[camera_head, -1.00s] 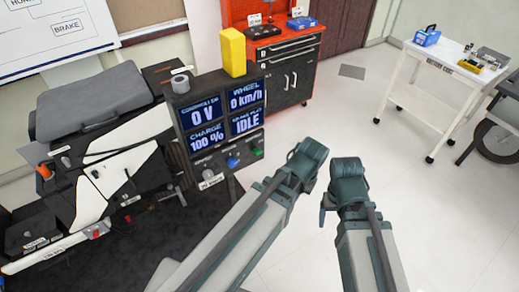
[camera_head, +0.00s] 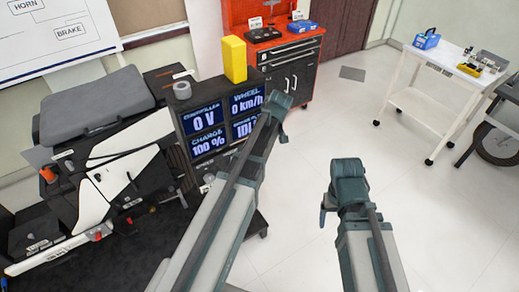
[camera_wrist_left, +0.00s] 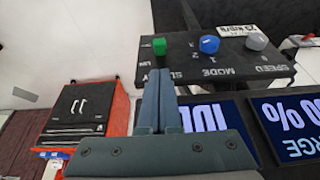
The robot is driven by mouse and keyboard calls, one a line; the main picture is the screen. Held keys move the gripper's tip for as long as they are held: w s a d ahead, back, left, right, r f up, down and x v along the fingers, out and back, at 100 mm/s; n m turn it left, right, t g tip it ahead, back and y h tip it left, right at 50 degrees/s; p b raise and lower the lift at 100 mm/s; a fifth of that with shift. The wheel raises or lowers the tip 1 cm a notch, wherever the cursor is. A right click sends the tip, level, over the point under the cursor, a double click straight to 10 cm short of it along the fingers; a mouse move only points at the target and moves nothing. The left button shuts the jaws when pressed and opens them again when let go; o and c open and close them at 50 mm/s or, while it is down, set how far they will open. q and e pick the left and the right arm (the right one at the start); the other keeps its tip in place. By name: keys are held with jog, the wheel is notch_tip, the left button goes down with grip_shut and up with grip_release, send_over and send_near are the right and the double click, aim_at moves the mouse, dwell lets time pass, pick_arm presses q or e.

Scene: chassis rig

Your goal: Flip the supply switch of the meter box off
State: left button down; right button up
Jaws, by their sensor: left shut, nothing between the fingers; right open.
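The meter box (camera_head: 192,143) stands on the bench with lit screens reading 0 V, 0 km/h and 100 %; my left arm covers part of the fourth. In the left wrist view its sloped panel (camera_wrist_left: 195,74) appears upside down. The green supply switch (camera_wrist_left: 159,46) is at its left, beside a blue mode knob (camera_wrist_left: 209,44) and a grey speed knob (camera_wrist_left: 256,41). My left gripper (camera_wrist_left: 159,74) is shut and empty, its fingertips close to the green switch; contact is unclear. The head view hides that switch. My right gripper (camera_head: 347,182) is open, right of the box, fingers indistinct.
A white and black vehicle body (camera_head: 128,165) stands at left. A red and black cabinet (camera_head: 292,75) and a white cart (camera_head: 425,95) stand behind.

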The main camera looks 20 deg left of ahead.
pick_arm(q)
jog(key=b+x, duration=0.9)
jog(key=x, duration=0.1)
dwell(0.3)
jog(key=shift+s+b, duration=0.1)
jog(key=shift+b, duration=0.2)
